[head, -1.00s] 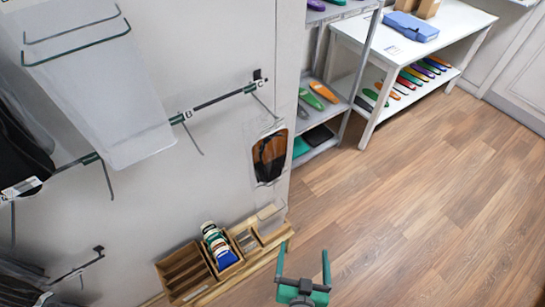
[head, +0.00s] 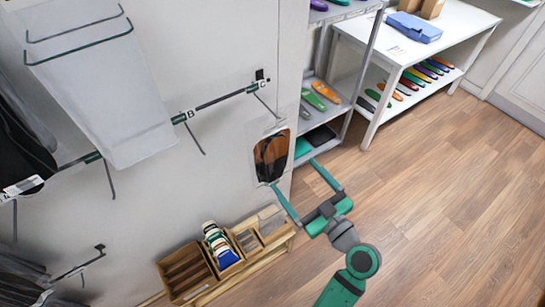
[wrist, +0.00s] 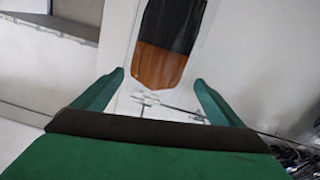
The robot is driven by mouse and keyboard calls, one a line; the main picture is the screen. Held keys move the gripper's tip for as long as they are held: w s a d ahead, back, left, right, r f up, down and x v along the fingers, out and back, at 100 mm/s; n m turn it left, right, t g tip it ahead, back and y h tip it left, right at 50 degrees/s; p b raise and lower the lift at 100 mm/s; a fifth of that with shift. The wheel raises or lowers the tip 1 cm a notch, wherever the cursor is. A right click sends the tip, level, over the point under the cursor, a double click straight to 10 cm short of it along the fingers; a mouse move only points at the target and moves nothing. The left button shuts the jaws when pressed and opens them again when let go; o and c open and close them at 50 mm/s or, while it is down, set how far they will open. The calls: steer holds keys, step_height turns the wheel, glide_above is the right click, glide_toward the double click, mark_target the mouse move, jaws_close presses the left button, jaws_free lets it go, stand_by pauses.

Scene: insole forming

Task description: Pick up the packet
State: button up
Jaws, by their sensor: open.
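The packet (head: 271,156) is a clear bag with a black and orange-brown insole inside. It hangs against the white wall panel below the hook marked C. In the wrist view the packet (wrist: 170,50) is straight ahead, its lower end just beyond and between the fingertips. My gripper (head: 292,174) is open and empty. In the head view its fingers point up and left toward the packet's lower right side. In the wrist view the two green fingers (wrist: 160,80) stand wide apart. I cannot tell whether either finger touches the packet.
A wooden organiser (head: 186,272) with cards stands low below the packet. A shelf rack (head: 325,105) with coloured insoles is close on the right of the panel. Hook rails (head: 225,100) stick out from the wall. The wooden floor (head: 440,190) at right is clear.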

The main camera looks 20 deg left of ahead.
mark_target(277, 152)
steer(key=x, duration=0.9)
steer(key=shift+w+d+r, duration=0.1)
steer(key=shift+d, duration=0.05)
steer(key=shift+a, duration=0.3)
steer(key=c, duration=1.3)
steer(key=shift+r, duration=0.15)
